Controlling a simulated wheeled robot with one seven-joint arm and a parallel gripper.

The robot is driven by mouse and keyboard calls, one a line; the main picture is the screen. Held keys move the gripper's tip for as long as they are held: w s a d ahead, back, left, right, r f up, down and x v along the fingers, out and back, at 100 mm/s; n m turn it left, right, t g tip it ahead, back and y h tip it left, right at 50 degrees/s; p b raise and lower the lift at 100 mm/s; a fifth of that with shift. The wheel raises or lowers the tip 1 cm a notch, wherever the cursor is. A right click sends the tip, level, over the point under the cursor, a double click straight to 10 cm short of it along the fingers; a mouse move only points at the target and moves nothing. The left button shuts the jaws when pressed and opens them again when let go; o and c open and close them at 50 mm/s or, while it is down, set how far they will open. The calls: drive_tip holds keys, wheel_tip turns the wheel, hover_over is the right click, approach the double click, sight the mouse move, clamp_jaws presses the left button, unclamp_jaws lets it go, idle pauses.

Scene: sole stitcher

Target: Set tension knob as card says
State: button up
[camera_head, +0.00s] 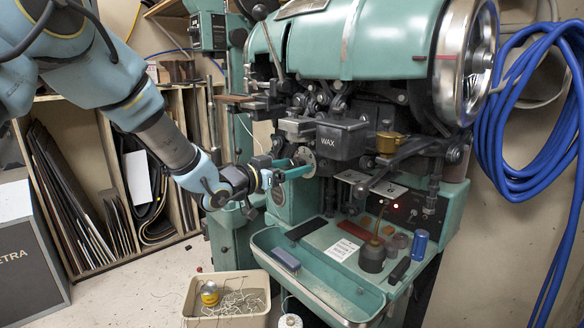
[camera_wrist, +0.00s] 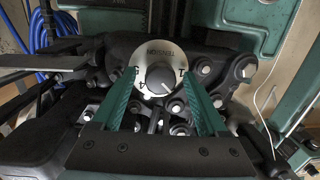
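The tension knob (camera_wrist: 160,80) is a dark round knob on a silver dial plate in the wrist view. The plate is marked TENSION and appears upside down, with figures around its rim. A light pointer mark on the knob points to the lower right of the picture. The dial plate (camera_head: 307,162) also shows in the head view, at the front of the green stitcher. My gripper (camera_wrist: 159,73) is open, its two teal fingers on either side of the knob; I cannot tell whether they touch it. A white printed card (camera_head: 342,250) lies in the green tray, its text too small to read.
A grey WAX box (camera_head: 342,139) and a brass cup (camera_head: 390,142) sit right of the dial. The green tray (camera_head: 335,297) below holds a dark oil can (camera_head: 372,256), a blue cylinder (camera_head: 419,244) and blocks. A thread bin (camera_head: 226,300) stands below left.

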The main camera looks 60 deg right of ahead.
drive_tip(key=shift+a, duration=0.1)
drive_tip(key=b+v, duration=0.3)
drive_tip(key=v, duration=0.7)
drive_tip(key=shift+a, duration=0.3)
drive_tip(key=shift+w, duration=0.1)
